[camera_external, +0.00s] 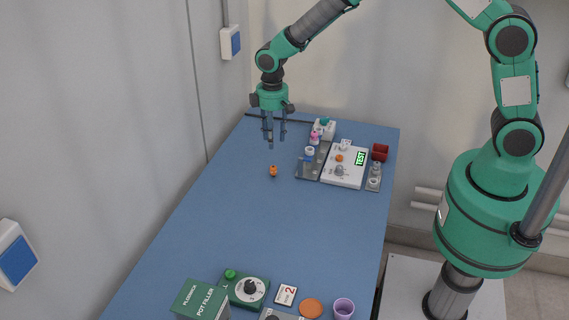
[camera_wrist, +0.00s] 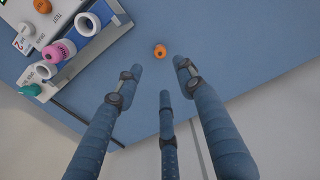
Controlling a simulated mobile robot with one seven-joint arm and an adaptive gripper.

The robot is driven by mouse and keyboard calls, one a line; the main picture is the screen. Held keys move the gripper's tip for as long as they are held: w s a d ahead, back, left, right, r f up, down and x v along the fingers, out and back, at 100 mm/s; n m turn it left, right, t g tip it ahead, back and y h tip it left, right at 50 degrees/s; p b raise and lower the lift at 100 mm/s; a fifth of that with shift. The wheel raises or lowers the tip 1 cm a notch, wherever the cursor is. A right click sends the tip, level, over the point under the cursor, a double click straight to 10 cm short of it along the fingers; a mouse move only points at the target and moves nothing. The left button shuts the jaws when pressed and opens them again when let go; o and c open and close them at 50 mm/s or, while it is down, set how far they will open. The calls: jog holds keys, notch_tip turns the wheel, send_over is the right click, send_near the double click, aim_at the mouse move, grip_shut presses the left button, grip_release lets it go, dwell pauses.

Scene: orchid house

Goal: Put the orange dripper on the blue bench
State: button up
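The small orange dripper (camera_external: 273,171) stands on the blue bench (camera_external: 230,220), on a bare part left of the test equipment. It also shows in the wrist view (camera_wrist: 160,51), ahead of my fingertips and apart from them. My gripper (camera_external: 274,143) hangs above the far part of the bench, fingers pointing down. Its fingers are spread in the wrist view (camera_wrist: 158,85), with nothing between them. A second orange piece (camera_external: 339,158) sits on the white test board (camera_external: 345,180); it also shows in the wrist view (camera_wrist: 43,6).
A grey rack (camera_external: 309,170) with pink, white and teal parts stands beside the test board. Dark red bins (camera_external: 380,152) are at the right edge. A green pot filler box (camera_external: 201,300), green dial unit (camera_external: 246,288), orange disc (camera_external: 311,308) and purple cup (camera_external: 344,308) are at the near end. The middle is clear.

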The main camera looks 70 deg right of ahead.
jog(key=s+a+r+t, duration=0.1)
jog(key=s+r, duration=0.7)
jog(key=r, duration=0.5)
jog(key=s+a+r+t, duration=0.1)
jog(key=s+r+t, duration=0.1)
jog(key=s+r, duration=0.95)
jog(key=s+a+r+t, duration=0.1)
jog(key=s+r, duration=0.3)
jog(key=s, duration=0.7)
jog(key=s+a+r+m+t, duration=0.1)
jog(key=s+r, duration=0.4)
jog(key=s, duration=0.6)
jog(key=shift+s+r+m+t, duration=0.3)
notch_tip(320, 180, down, 3)
jog(key=b, duration=0.3)
